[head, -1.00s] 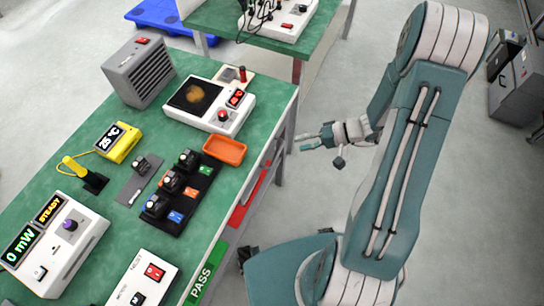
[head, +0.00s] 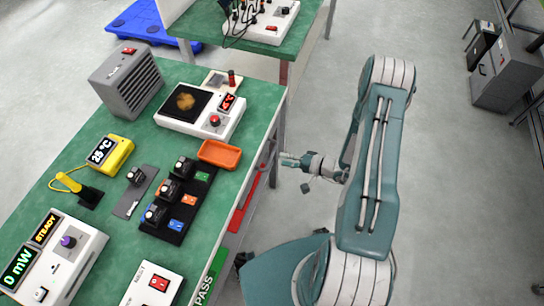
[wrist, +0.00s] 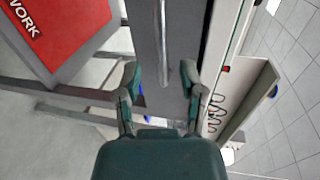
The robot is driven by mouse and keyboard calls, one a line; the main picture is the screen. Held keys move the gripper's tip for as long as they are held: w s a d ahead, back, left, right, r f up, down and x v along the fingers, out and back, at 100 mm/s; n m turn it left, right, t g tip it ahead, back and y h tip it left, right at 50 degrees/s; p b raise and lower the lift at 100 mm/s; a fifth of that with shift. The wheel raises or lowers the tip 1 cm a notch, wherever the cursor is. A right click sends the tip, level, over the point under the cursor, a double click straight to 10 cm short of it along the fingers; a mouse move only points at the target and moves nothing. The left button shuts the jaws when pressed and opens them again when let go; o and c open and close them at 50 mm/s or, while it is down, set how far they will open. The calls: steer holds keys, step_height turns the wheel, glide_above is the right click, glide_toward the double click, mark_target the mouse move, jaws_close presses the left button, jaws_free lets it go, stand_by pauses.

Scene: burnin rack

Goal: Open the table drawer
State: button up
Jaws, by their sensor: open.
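In the wrist view a grey drawer front (wrist: 184,38) runs below the table's edge, with a pale, bar-like handle (wrist: 165,40) along it. My gripper (wrist: 160,76) is open, its two fingers spread on either side of the handle's line, with nothing held. I cannot tell whether the fingertips touch the drawer. In the head view my gripper (head: 284,161) is beside the table's right edge, below the top. The drawer front is not clearly visible there, as the table top (head: 187,68) covers most of that side.
A red panel marked WORK (wrist: 62,28) lies left in the wrist view. The table carries a hotplate device (head: 208,118), an orange tray (head: 220,154) and a grey heater box (head: 126,80). A second table (head: 282,38) stands behind.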

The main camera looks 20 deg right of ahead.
mark_target(271, 156)
steer(key=x, duration=0.5)
steer(key=shift+a, duration=0.3)
steer(key=shift+d, duration=0.15)
jaws_close()
